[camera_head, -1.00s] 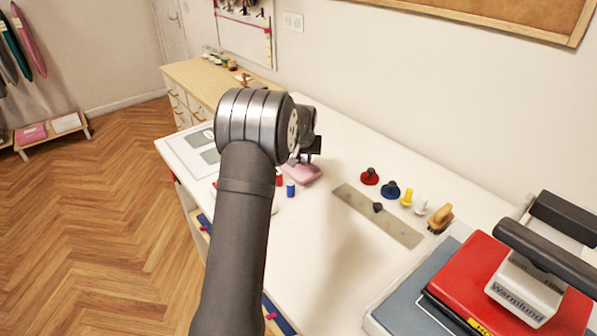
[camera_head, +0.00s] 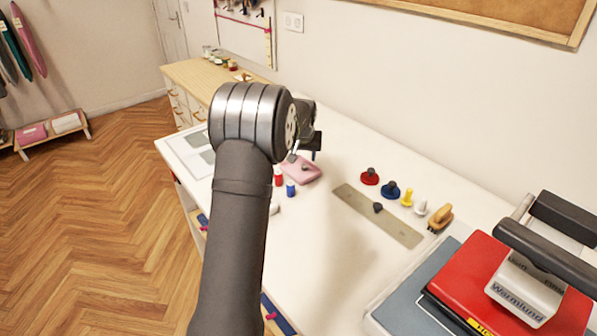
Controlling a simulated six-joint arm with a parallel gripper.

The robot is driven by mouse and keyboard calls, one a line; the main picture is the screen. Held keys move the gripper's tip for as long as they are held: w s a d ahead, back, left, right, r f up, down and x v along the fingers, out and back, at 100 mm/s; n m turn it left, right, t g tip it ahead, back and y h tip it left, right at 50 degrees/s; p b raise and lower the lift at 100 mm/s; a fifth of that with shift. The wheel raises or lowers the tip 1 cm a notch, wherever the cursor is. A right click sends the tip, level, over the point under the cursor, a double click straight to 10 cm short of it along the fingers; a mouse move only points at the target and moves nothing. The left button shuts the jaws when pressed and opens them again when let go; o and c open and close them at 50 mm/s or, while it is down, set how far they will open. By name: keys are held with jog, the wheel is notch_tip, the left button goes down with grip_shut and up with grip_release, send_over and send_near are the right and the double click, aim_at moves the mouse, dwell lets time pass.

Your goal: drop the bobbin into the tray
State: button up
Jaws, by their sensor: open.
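My gripper (camera_head: 316,153) is open above and behind a small pink object (camera_head: 302,173) on the white table. The pink object may be the tray, but it is too small to be sure. A small dark spot, possibly the bobbin, shows on the pink object; I cannot tell what it is. A red spool (camera_head: 278,180) and a blue spool (camera_head: 291,190) stand just in front of the pink object. A white item (camera_head: 274,209) is partly hidden by my arm. Nothing is visible held between the fingers.
A long grey ruler with a dark knob (camera_head: 362,213) lies on the table (camera_head: 320,240). Red (camera_head: 369,177), blue (camera_head: 391,190), yellow (camera_head: 407,198) and white (camera_head: 421,208) knobbed items stand in a row behind it.

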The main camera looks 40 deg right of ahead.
jog(key=v, duration=1.5)
jog(key=shift+f, duration=0.1)
jog(key=x, duration=1.7)
jog(key=shift+w+f, duration=0.1)
jog(key=shift+f, duration=0.05)
jog(key=shift+d+r, duration=0.1)
jog(key=shift+r, duration=0.3)
